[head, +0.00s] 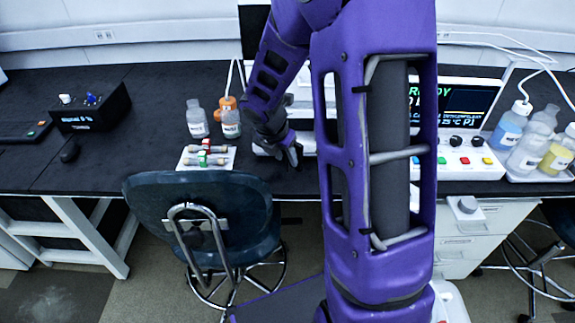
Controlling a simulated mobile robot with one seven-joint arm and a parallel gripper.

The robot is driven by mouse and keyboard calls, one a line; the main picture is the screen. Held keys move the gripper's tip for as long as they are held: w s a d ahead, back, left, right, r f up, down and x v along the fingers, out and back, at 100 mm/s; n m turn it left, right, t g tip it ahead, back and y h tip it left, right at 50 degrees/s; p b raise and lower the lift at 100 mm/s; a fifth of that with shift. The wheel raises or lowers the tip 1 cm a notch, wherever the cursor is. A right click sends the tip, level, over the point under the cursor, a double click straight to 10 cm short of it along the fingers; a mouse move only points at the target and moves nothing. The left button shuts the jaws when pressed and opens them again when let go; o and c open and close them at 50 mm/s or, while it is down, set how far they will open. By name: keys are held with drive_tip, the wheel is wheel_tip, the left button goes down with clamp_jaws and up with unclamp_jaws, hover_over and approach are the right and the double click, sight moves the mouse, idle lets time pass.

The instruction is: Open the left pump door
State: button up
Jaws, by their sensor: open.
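My gripper (293,158) is at the end of my purple arm, low above the bench near its front edge. It is open, and I see nothing between its fingers. Beside and behind it is a pale instrument unit (262,149), mostly covered by my arm. I cannot make out the left pump door; my arm hides most of that stack. I cannot tell whether the gripper touches the unit.
A white tray of columns (206,157) and clear bottles (197,118) stand left of the gripper. A dark chair (150,205) stands in front of the bench. A lit control panel (460,165) and a bottle tray (540,174) are at right. The bench's left part has free room.

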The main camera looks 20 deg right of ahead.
drive_tip(key=shift+b+x, duration=0.3)
drive_tip(key=shift+x, duration=1.15)
drive_tip(key=shift+c, duration=0.3)
clamp_jaws()
